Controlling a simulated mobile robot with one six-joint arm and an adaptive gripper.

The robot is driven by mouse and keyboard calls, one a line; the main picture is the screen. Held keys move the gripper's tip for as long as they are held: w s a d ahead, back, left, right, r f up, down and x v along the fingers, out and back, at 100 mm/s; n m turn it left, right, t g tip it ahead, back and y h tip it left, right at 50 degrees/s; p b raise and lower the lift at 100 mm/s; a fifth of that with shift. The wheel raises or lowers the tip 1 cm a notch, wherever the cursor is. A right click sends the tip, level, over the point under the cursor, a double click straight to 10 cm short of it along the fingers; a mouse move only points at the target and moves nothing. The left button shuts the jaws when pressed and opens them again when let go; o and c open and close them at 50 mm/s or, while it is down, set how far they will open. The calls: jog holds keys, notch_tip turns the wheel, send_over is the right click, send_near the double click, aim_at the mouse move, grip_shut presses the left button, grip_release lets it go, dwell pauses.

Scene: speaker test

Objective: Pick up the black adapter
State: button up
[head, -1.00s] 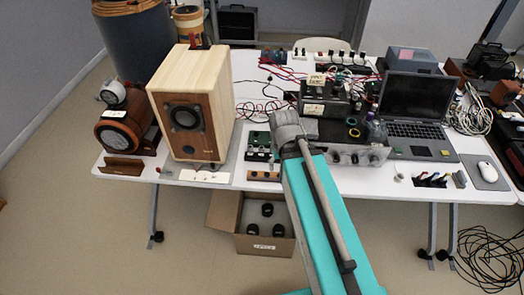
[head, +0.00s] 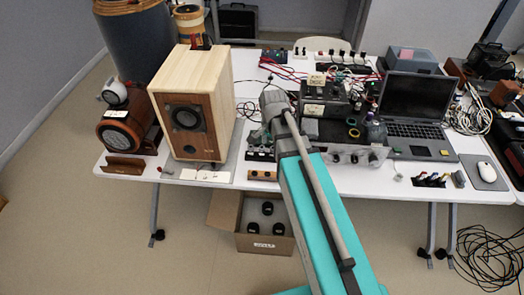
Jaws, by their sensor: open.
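Several small black blocks that look like plugs or adapters (head: 331,54) sit on a white power strip (head: 305,55) at the back of the table. I cannot tell which of them is the black adapter, or whether it is another dark item. My arm reaches up over the front edge of the table, its grey joint in front of the electronics. My gripper does not show; it is out of sight beyond or behind my arm.
A wooden speaker (head: 207,95) stands left of my arm. A black amplifier-like box (head: 325,100), a clear tray (head: 352,155) and an open laptop (head: 416,100) are to the right. Red and black cables (head: 282,72) lie behind. An open cardboard box (head: 263,243) is on the floor.

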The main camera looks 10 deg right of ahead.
aim_at(262, 149)
jog(key=w+a+r+m+p, duration=0.1)
jog(key=w+a+m, duration=0.1)
jog(key=w+m, duration=0.6)
jog(key=shift+w+m, duration=0.35)
jog(key=shift+m, duration=1.05)
notch_tip(262, 149, down, 8)
jog(key=b, duration=0.8)
jog(key=shift+f+b, duration=0.2)
jog(key=shift+b, duration=0.1)
jog(key=shift+f, duration=0.15)
jog(key=shift+w+d+f+b, duration=0.1)
jog(key=shift+w+f+b, duration=0.05)
jog(key=shift+f+b, duration=2.4)
jog(key=shift+r, duration=0.1)
grip_shut()
